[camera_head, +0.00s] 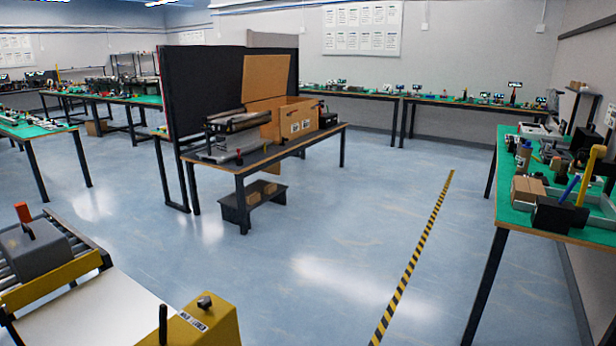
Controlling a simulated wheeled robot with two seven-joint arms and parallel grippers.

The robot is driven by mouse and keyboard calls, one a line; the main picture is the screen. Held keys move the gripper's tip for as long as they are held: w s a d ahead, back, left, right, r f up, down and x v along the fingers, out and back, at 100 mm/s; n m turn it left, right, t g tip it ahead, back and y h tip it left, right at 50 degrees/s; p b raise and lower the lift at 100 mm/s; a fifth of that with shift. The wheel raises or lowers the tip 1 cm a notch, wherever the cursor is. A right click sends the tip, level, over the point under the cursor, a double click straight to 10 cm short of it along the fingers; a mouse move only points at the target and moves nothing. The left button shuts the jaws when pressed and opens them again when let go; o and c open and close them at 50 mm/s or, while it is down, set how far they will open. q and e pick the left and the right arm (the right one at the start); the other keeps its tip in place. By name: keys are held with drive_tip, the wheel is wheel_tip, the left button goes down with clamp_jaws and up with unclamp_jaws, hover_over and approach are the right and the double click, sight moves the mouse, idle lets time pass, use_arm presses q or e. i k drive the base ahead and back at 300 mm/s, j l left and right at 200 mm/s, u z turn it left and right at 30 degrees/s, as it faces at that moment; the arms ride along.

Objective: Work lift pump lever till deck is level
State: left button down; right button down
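A yellow housing (212,322) with a printed label and a small dark knob (204,302) is at the bottom edge, left of centre. A dark upright stick (163,325) stands beside its left side; it looks like a lever, but its lower end is cut off. A flat white deck (85,312) lies left of it. A roller conveyor (88,246) adjoins the deck's far side, with a yellow bar (50,282) between them. A grey block (32,250) with a dark handle sits on the rollers. I cannot tell whether the deck is level with the rollers. Neither gripper is in view.
A dark table (240,168) with a cardboard box (298,122) and a small conveyor stands mid-room, with a low step stool (252,206) below. A green bench (540,226) with tools is at right. Open floor with a black-yellow stripe (412,262) lies between.

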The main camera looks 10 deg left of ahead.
sight(163, 309)
drive_tip(key=u, duration=1.15)
